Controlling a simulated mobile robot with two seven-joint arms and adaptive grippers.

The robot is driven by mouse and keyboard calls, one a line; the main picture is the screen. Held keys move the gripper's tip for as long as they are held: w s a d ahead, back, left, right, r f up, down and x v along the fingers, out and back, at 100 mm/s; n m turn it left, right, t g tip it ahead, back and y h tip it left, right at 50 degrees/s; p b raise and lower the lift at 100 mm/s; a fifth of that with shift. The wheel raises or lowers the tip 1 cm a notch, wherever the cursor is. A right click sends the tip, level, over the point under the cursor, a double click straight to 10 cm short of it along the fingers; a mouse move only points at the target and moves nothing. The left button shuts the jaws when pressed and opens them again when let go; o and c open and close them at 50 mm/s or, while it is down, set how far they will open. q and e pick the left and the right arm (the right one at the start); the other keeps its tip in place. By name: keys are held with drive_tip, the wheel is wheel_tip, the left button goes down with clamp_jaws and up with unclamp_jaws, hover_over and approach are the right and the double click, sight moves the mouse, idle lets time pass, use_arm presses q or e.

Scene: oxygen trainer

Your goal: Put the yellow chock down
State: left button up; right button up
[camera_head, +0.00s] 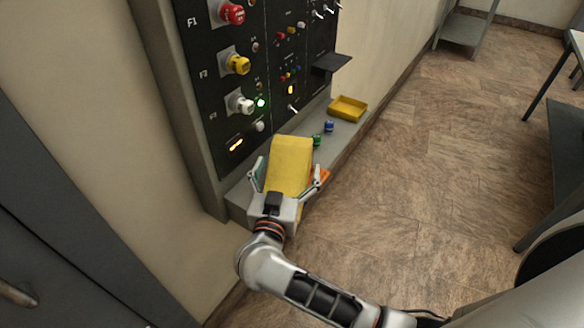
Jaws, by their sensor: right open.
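The yellow chock (290,160) is a large block at the near end of the grey ledge under the black panel. My right gripper (287,178) is at its near end, with one finger on each side of it. The fingers are spread open. Whether they touch the chock's sides, I cannot tell. The chock's underside is hidden, and its near end is partly covered by the gripper. My left gripper is not in this view.
The grey ledge (347,131) also holds a yellow tray (348,108), a blue item (329,126), a green item (317,140) and an orange thing (319,175) beside the chock. The panel (225,95) with coloured knobs rises behind. Open floor (430,150) lies right.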

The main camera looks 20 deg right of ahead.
sight(288, 163)
drive_tip(key=shift+w+d, duration=0.1)
drive_tip(key=shift+w, duration=0.2)
drive_tip(key=shift+s+r, duration=0.1)
drive_tip(key=shift+r, duration=0.05)
drive_tip(key=shift+c, duration=1.1)
drive_tip(key=c, duration=1.5)
wheel_tip(288, 163, up, 10)
drive_tip(key=shift+r+p, duration=0.1)
drive_tip(key=shift+p, duration=1.1)
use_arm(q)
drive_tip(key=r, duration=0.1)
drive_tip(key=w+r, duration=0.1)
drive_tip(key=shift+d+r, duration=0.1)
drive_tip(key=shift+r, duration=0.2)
use_arm(e)
drive_tip(key=s+d+f+n+y, duration=0.1)
drive_tip(key=s+d+n+y, duration=0.1)
drive_tip(key=s+y, duration=0.1)
drive_tip(key=s+d+f+n+t+y, duration=0.1)
drive_tip(key=s+d+f+n+y, duration=0.1)
drive_tip(key=s+d+y, duration=0.1)
drive_tip(key=s+d+f+n+t+y, duration=0.1)
drive_tip(key=s+d+y, duration=0.2)
drive_tip(key=shift+s+d+f+n, duration=0.1)
drive_tip(key=shift+s+f+n, duration=0.05)
drive_tip(key=shift+s+n, duration=0.25)
drive_tip(key=shift+w, duration=0.1)
